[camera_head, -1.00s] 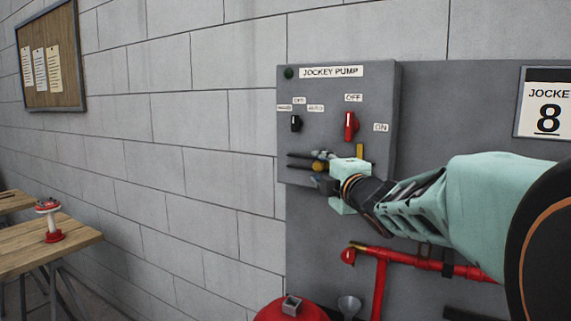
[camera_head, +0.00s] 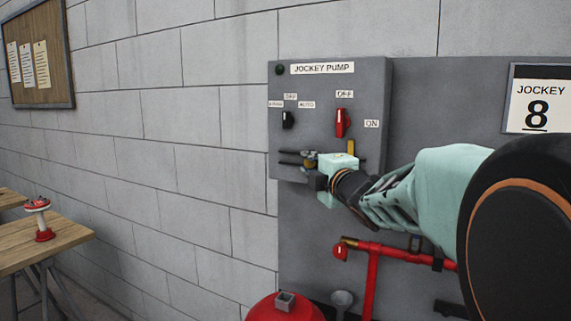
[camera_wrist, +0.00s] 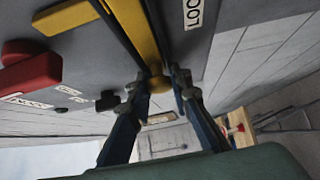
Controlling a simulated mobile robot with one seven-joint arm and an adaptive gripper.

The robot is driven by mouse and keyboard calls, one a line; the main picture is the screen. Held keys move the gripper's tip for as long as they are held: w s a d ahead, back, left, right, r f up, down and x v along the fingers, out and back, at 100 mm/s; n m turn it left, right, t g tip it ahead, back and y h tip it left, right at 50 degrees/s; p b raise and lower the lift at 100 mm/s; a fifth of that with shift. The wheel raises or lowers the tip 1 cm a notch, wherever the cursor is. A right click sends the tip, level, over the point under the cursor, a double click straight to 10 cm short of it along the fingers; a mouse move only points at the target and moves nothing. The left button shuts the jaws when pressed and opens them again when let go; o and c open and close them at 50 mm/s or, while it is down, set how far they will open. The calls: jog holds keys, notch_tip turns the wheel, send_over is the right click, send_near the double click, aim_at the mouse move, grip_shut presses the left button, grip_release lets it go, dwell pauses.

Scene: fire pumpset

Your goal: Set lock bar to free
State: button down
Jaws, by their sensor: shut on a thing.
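The yellow lock bar (camera_wrist: 136,32) runs from the top of the wrist view to a rounded yellow knob (camera_wrist: 160,84) between my fingertips. My gripper (camera_wrist: 160,77) is shut on that knob. In the head view my gripper (camera_head: 311,160) is at the lower part of the grey JOCKEY PUMP box (camera_head: 325,95), with a bit of the yellow knob showing between its fingers. A short upright yellow piece (camera_head: 351,147) shows above my gripper, below the red switch handle. My gripper hides much of the bar and most of its label; only "LOC" shows in the wrist view.
The red switch handle (camera_head: 341,123) points up near OFF, and a small black selector (camera_head: 288,120) is left of it. Red piping (camera_head: 400,252) crosses the panel below my arm. A wooden table (camera_head: 45,243) with a red-and-white object (camera_head: 41,218) stands at the left.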

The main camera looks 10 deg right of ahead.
jog(key=shift+a, duration=0.1)
jog(key=w+a+b, duration=0.2)
jog(key=a, duration=0.1)
jog(key=shift+f, duration=0.1)
jog(key=shift+w+a, duration=0.15)
jog(key=shift+a, duration=0.05)
jog(key=shift+r, duration=0.25)
jog(key=c, duration=1.8)
grip_release()
jog(key=shift+w+a+f, duration=0.1)
jog(key=shift+o, duration=0.2)
jog(key=s+d, duration=0.2)
jog(key=s, duration=1)
jog(key=shift+d, duration=0.2)
